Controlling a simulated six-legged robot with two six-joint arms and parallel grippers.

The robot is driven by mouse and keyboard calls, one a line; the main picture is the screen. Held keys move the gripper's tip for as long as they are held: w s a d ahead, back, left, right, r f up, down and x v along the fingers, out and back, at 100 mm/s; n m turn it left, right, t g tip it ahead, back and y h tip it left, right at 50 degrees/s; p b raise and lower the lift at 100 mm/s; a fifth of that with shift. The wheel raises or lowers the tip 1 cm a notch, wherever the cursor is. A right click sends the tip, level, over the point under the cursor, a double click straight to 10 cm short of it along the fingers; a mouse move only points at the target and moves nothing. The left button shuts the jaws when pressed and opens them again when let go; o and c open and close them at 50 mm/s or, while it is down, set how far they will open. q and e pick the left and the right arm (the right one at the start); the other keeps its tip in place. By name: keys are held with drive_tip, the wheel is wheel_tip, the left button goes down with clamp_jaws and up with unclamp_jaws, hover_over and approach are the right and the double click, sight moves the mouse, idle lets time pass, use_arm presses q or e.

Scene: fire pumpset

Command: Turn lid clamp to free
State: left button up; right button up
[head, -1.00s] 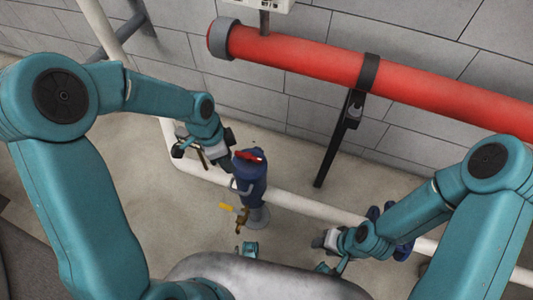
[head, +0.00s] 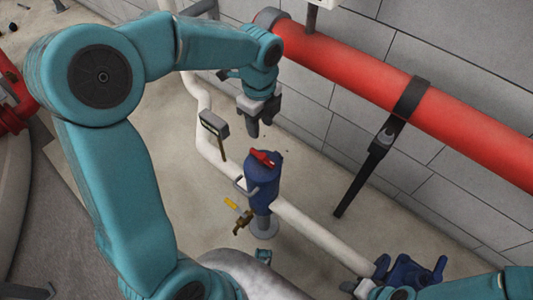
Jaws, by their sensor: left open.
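A blue upright vessel (head: 263,185) stands on the white pipe near the middle of the head view. A red clamp (head: 263,157) lies across its lid, and a grey curved handle (head: 243,187) is on its side. My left gripper (head: 260,131) is open and empty, its fingers pointing down. It appears just above and behind the red clamp in the picture, apart from it. My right gripper (head: 357,288) is at the bottom edge, close to a blue valve body (head: 410,272); its fingers are too unclear to judge.
A brass tap with a yellow lever (head: 232,204) sits low beside the vessel. A small grey box on a post (head: 214,124) stands to the left. A thick red pipe (head: 400,90) runs along the block wall, held by a black bracket (head: 372,158). A white pipe (head: 315,232) runs along the floor.

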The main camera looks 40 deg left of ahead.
sight(261, 155)
use_arm(q)
wheel_tip(261, 155, down, 13)
drive_tip(key=b, duration=0.3)
drive_tip(key=shift+f, duration=0.1)
clamp_jaws()
